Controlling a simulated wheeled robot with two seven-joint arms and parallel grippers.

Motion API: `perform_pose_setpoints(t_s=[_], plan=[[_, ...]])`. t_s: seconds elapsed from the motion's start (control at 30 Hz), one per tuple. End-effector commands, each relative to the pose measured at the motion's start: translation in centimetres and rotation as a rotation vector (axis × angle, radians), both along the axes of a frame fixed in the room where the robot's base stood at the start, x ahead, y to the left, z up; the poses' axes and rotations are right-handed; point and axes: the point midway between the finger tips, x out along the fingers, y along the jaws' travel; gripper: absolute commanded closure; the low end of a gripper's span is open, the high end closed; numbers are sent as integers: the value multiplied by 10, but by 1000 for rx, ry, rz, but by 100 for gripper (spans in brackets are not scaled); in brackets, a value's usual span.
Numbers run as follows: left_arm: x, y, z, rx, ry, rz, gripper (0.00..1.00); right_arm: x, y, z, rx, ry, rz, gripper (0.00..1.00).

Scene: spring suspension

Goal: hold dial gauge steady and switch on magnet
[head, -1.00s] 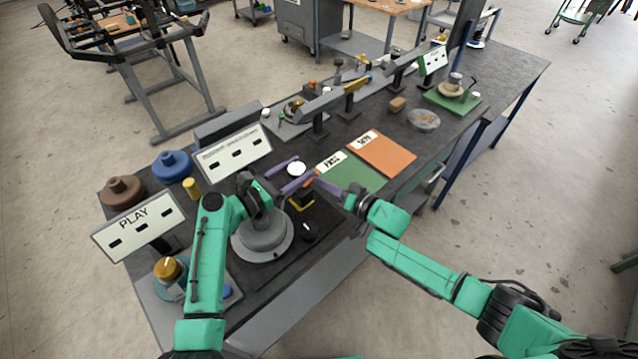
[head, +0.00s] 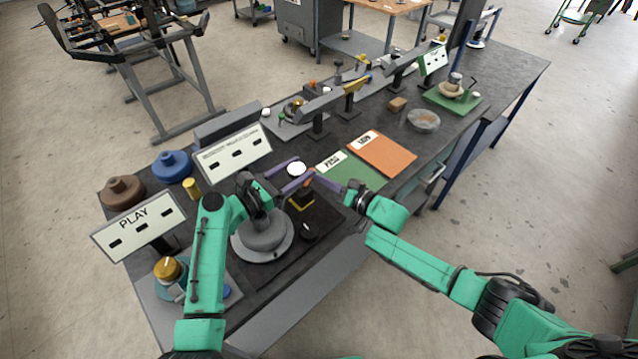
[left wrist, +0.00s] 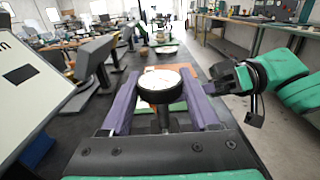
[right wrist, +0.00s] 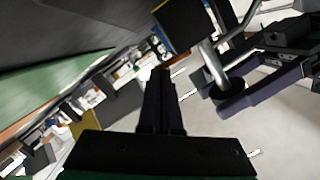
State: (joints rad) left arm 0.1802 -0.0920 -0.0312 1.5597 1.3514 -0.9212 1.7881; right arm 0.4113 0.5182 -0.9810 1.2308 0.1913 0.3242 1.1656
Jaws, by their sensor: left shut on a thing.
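The dial gauge (head: 296,168) has a round white face. It shows between the purple fingers of my left gripper in the left wrist view (left wrist: 160,84). My left gripper (head: 291,177) is shut on it. Below it stands a black and yellow block (head: 302,203), apparently the magnet base, partly hidden by the grippers. The block shows at the top of the right wrist view (right wrist: 182,22), with a metal rod (right wrist: 213,66) beside it. My right gripper (right wrist: 162,78) has its fingers together, empty, just right of the block. The magnet's switch is not clearly visible.
A green sheet (head: 352,176) and an orange sheet (head: 383,153) lie behind my right gripper. A PLAY sign (head: 135,226) and a brown weight (head: 122,192) stand left. A small dark thing (head: 309,231) is near the bench's front edge.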

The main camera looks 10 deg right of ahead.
Motion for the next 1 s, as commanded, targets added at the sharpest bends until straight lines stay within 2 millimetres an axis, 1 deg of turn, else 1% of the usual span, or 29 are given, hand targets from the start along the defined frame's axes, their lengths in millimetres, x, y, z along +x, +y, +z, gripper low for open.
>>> perform_pose_setpoints(t_s=[0.4,0.77,1.0], plan=[[-1,-1,-2,1,3,-2,100,5,-1,0,-1,0,-1,100],[-1,0,-2,1,3,-2,100,5,-1,0,-1,0,-1,100],[-1,0,-2,1,3,-2,100,-8,0,-1,0,2,0,100]])
